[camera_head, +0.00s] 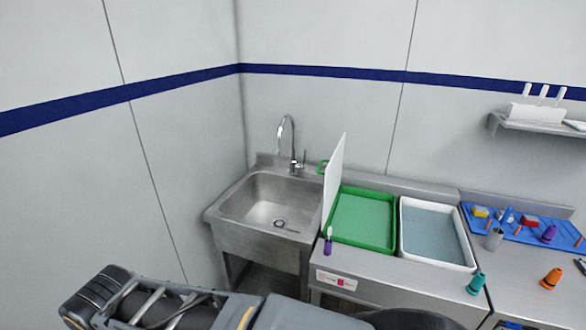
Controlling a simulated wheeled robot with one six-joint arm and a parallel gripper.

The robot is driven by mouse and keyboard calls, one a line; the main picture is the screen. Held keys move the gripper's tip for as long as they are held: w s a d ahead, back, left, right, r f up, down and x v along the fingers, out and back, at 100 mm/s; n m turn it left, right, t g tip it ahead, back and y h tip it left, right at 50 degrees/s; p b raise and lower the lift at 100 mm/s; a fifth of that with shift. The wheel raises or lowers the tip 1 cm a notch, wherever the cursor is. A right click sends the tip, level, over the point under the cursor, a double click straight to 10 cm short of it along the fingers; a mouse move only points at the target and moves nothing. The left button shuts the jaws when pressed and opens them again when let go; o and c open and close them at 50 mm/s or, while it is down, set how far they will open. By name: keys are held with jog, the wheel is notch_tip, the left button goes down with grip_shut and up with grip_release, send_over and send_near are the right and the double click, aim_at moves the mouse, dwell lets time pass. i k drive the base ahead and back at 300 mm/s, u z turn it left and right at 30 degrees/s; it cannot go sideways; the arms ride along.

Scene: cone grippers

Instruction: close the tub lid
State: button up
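A green tub (361,219) sits on the steel counter just right of the sink. Its white lid (336,176) stands nearly upright along the tub's left side, so the tub is open. A green handle (322,167) shows at the lid's upper left. The lid hides part of the tub's left edge. Parts of my own arm show along the bottom of the picture, well in front of the tub. My gripper is not in view.
A steel sink (262,207) with a tall faucet (287,145) is left of the lid. A white tub (402,226) holding something blue-grey is right of the green tub. Purple (328,246), teal (476,284) and orange (551,279) cone-like pieces stand near the counter front.

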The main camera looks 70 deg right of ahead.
aim_at(332, 173)
jog(key=i, duration=0.4)
jog(key=z, duration=3)
jog(key=k, duration=0.6)
jog(key=u, duration=0.85)
jog(key=i, duration=1.55)
jog(key=z, duration=0.2)
